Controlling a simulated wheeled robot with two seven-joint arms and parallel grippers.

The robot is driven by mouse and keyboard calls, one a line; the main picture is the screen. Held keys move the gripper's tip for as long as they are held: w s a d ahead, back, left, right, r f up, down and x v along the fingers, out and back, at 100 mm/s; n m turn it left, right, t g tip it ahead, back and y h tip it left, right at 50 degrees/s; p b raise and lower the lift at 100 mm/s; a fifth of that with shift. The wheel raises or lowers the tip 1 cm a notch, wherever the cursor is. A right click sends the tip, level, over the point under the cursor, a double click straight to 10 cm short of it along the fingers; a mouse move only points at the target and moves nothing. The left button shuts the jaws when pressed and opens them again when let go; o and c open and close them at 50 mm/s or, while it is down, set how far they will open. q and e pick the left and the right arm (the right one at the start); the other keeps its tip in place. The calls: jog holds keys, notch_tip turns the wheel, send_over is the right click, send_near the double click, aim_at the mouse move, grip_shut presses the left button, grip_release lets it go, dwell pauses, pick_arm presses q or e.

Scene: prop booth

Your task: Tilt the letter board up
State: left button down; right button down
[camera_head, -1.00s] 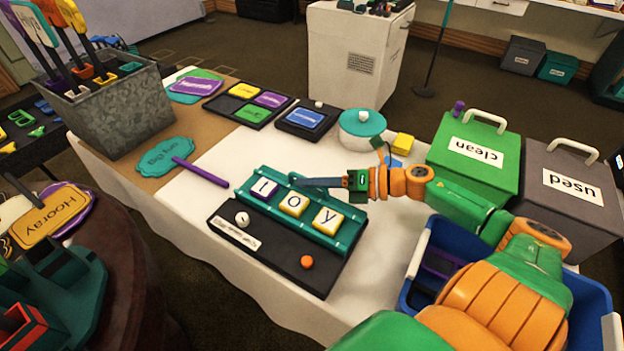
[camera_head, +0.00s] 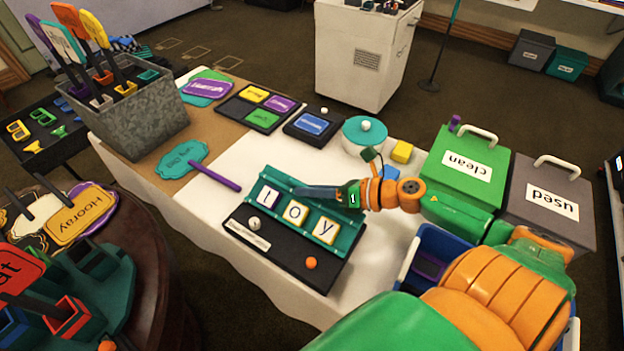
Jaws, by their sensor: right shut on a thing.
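The teal letter board (camera_head: 347,240) bears three white letter tiles, the first framed in purple and the others in yellow. It sits on a black base (camera_head: 286,267) with a white knob (camera_head: 254,223), an orange knob (camera_head: 311,263) and a white label strip. The board appears tilted up somewhat from the base, its far edge higher. My right gripper (camera_head: 304,191) is at the board's far edge, its dark fingers shut there. The fingers hide part of that edge, so the exact contact is hard to see. My left gripper is not in view.
A purple stick with a teal sign (camera_head: 181,159) lies left of the board. A teal-lidded pot (camera_head: 365,133) and yellow block (camera_head: 402,152) stand behind. Green (camera_head: 462,168) and grey bins (camera_head: 549,200) and a blue crate are at right. A round table with signs is at left.

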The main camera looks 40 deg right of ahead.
aim_at(338, 208)
jog(key=shift+s+a+r+p, duration=0.1)
jog(key=shift+a+r+p, duration=0.1)
jog(key=shift+a+p, duration=0.1)
dwell(0.5)
jog(key=c, duration=1.2)
grip_release()
jog(key=shift+o, duration=0.2)
jog(key=shift+p+v, duration=0.3)
jog(key=shift+v, duration=3.25)
